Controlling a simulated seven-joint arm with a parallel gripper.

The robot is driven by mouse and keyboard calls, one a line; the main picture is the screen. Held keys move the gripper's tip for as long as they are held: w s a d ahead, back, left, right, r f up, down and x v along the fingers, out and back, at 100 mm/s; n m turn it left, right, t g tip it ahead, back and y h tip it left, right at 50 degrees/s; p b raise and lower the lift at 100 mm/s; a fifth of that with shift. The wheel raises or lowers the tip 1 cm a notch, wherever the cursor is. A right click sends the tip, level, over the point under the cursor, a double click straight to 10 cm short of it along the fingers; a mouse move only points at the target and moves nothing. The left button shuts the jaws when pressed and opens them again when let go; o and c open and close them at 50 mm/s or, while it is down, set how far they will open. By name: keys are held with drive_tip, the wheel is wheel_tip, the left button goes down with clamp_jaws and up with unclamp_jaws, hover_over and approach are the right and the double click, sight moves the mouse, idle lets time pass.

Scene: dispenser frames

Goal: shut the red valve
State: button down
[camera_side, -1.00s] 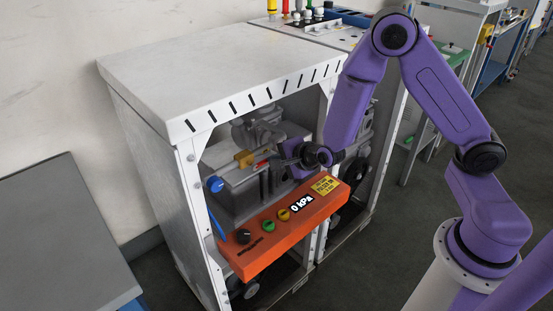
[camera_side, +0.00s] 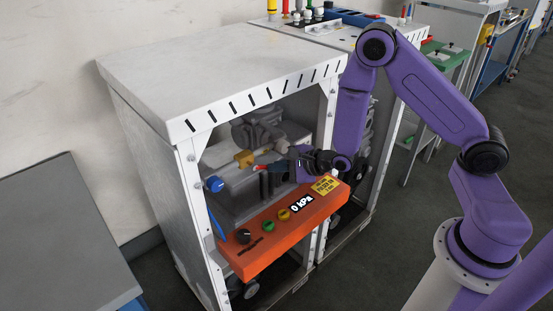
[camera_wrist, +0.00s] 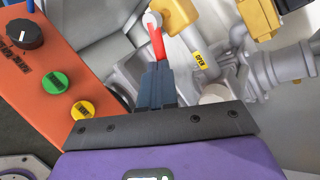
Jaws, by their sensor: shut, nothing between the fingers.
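The red valve shows as a small red handle (camera_side: 260,167) beside a brass body inside the cabinet opening. A yellow OPEN label (camera_wrist: 200,61) sits on the grey fitting.
The orange panel (camera_side: 270,239) crosses the front below my gripper, with a 0 kPa display (camera_side: 302,203), a dark dial (camera_wrist: 25,34), and green and yellow buttons. A blue knob (camera_side: 214,184) is on the left. Grey pipes and the cabinet frame (camera_side: 202,230) surround the handle closely.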

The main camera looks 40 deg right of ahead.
drive_tip(key=f, duration=0.1)
drive_tip(key=a+f, duration=0.1)
drive_tip(key=f, duration=0.1)
drive_tip(key=shift+w+a+f+m+y, duration=0.1)
drive_tip(key=shift+a+m+y, duration=0.3)
drive_tip(key=shift+r, duration=0.2)
drive_tip(key=shift+r, duration=0.6)
idle(0.3)
drive_tip(key=v, duration=0.7)
drive_tip(key=shift+s, duration=0.35)
